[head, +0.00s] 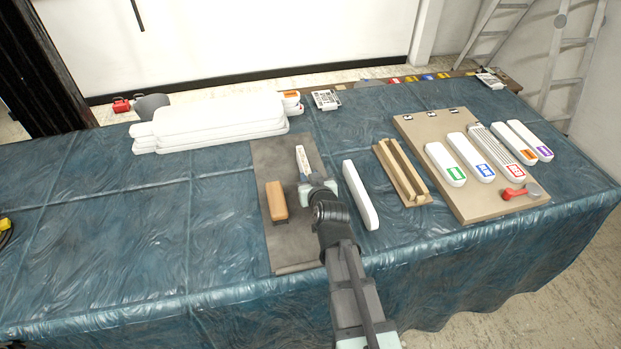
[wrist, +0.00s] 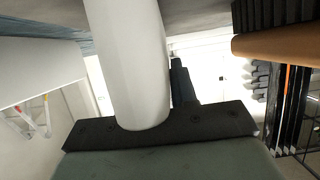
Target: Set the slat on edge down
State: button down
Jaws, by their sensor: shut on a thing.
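My gripper (head: 314,184) is above the dark mat (head: 285,253), shut on a narrow pale slat (head: 302,160). The slat stretches away from me, its narrow side with small marks facing up. In the wrist view the held slat (wrist: 128,65) is white with a rounded end, close to the palm. A dark finger (wrist: 182,82) shows beside it. I cannot tell whether its lower edge touches the mat. Another white slat (head: 360,195) lies just right of the mat, apart from my gripper; it also shows in the wrist view (wrist: 35,70).
A brown-topped block (head: 276,201) stands on the mat, left of my gripper. A slotted wooden holder (head: 402,175) is to the right, then a tan board (head: 480,207) with several labelled slats and a red-handled tool (head: 515,193). White slats (head: 215,118) are stacked back left. The left front cloth is clear.

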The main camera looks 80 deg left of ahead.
jog(key=c, duration=0.9)
grip_release()
jog(key=shift+r, duration=0.1)
jog(key=v, duration=1.2)
